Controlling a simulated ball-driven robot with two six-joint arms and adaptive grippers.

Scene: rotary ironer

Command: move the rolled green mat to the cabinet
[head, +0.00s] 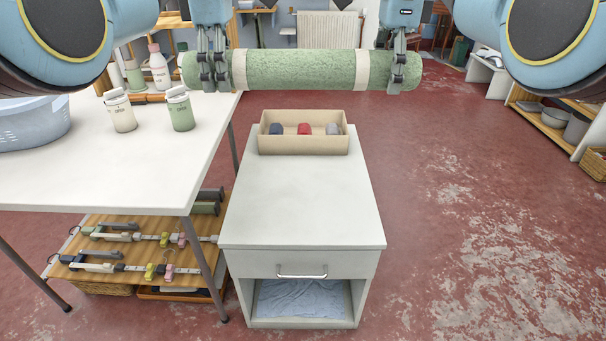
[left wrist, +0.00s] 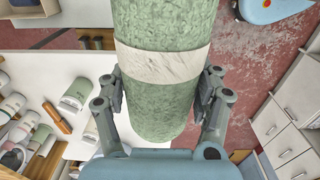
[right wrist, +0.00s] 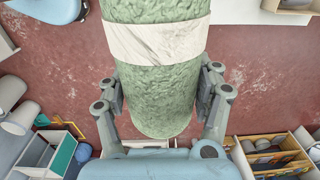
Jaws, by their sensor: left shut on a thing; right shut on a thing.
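The rolled green mat (head: 300,70) is a long cylinder with a pale band near each end. It is held level in the air across the top of the head view, above and beyond the white cabinet (head: 300,205). My left gripper (head: 217,85) is shut on its left end, and my right gripper (head: 396,85) is shut on its right end. In the left wrist view the mat (left wrist: 165,95) lies between the fingers, next to a pale band. The right wrist view shows the mat's other end (right wrist: 160,85) between the fingers. The cabinet has a drawer over an open shelf.
An open tan box (head: 303,145) with several small items stands at the far end of the cabinet top; the nearer top is bare. A white table (head: 150,180) with bottles (head: 180,110) and a blue basket (head: 30,125) is at left. Red floor is clear at right.

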